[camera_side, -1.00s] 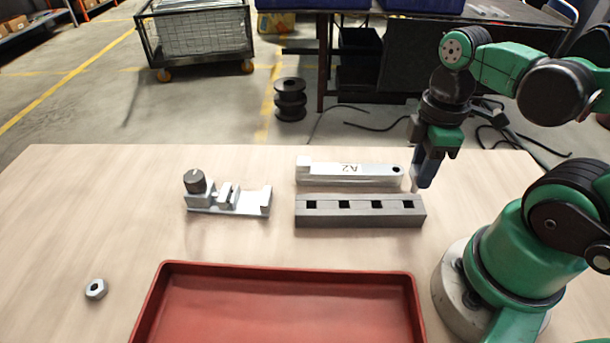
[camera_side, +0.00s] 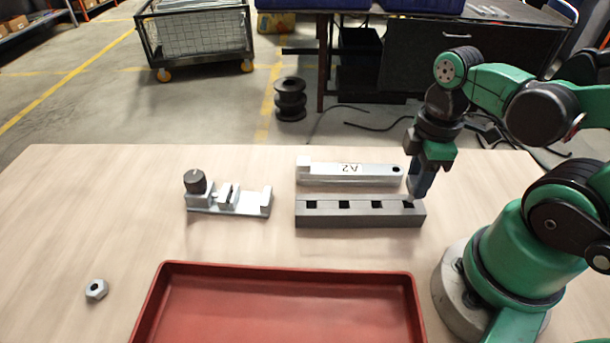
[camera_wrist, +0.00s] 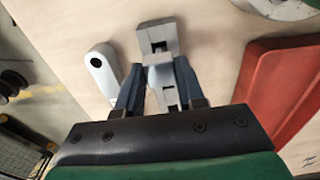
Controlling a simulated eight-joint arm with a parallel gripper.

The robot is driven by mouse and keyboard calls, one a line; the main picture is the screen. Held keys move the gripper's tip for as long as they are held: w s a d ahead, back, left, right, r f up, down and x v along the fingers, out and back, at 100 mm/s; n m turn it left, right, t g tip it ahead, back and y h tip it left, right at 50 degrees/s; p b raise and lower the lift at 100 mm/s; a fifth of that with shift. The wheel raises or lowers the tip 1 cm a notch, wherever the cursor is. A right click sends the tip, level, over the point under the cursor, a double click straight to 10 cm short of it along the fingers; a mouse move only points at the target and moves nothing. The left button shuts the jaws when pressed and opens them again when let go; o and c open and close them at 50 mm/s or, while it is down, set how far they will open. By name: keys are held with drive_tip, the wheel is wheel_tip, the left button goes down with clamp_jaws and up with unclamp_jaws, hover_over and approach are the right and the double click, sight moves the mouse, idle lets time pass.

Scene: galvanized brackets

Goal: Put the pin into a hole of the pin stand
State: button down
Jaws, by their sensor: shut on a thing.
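The pin stand (camera_side: 350,215) is a long grey block with a row of square holes in its top. It also shows in the wrist view (camera_wrist: 157,28), running between my fingers. My gripper (camera_side: 416,188) points down over the stand's right end, and its fingers also show in the wrist view (camera_wrist: 158,70). It is shut on the pin (camera_side: 410,198), a small light-grey piece mostly hidden by the fingers. The pin's lower end is at or just above the rightmost hole. I cannot tell whether it has entered.
A silver bar marked A2 (camera_side: 348,172) lies just behind the stand. A metal fixture with a dark knob (camera_side: 228,200) stands to the left. A hex nut (camera_side: 96,290) lies front left. A red tray (camera_side: 285,267) sits in front. The table's left part is mostly clear.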

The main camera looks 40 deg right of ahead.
drive_tip(key=shift+f, duration=1.7)
idle(1.4)
drive_tip(key=shift+c, duration=2.3)
unclamp_jaws()
drive_tip(key=shift+r, duration=3)
